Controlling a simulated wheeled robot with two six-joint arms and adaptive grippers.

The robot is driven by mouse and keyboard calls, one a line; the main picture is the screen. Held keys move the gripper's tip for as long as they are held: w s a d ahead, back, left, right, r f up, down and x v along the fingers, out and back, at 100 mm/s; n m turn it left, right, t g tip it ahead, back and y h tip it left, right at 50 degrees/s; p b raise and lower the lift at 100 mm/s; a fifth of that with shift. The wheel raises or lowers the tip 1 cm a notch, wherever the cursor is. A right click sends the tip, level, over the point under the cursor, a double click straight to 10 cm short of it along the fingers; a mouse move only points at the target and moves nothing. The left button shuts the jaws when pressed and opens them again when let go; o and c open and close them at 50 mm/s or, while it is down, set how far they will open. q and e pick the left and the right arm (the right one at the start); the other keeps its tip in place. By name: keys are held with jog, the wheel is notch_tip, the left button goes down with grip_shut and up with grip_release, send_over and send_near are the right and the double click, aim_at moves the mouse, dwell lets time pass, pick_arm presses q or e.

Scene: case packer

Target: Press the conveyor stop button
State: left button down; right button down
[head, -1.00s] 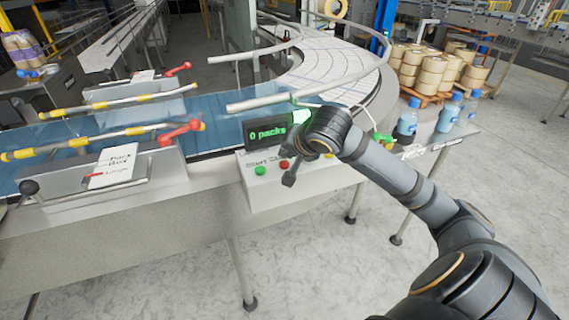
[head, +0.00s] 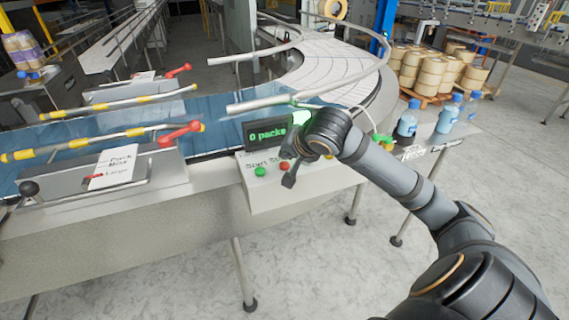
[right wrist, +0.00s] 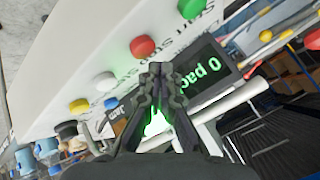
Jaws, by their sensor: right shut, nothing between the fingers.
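The control box (head: 262,198) on the conveyor side carries a row of buttons. The red button (head: 284,166), beside the word Stop, also shows in the right wrist view (right wrist: 143,46). The green button (head: 260,171) is to its left. My right gripper (head: 289,182) is shut and empty, with its fingers pointing down at the box. In the right wrist view its fingertips (right wrist: 157,68) appear just beside the red button; I cannot tell whether they touch it. My left gripper is not in view.
A display (head: 265,132) reading "0 packs" stands behind the buttons. White (right wrist: 104,81) and yellow (right wrist: 79,105) buttons continue the row. A curved rail (head: 258,100) runs behind. Bottles (head: 448,117) stand on a side table at the right.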

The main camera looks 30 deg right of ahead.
aim_at(286, 165)
jog(key=shift+f, duration=0.1)
jog(key=shift+f, duration=0.3)
jog(key=shift+f+b, duration=0.5)
jog(key=shift+f, duration=0.05)
dwell(0.5)
jog(key=shift+r, duration=0.1)
jog(key=shift+r+p, duration=0.9)
jog(key=shift+p, duration=0.2)
notch_tip(286, 165, up, 5)
jog(key=p, duration=0.5)
jog(key=shift+r, duration=0.1)
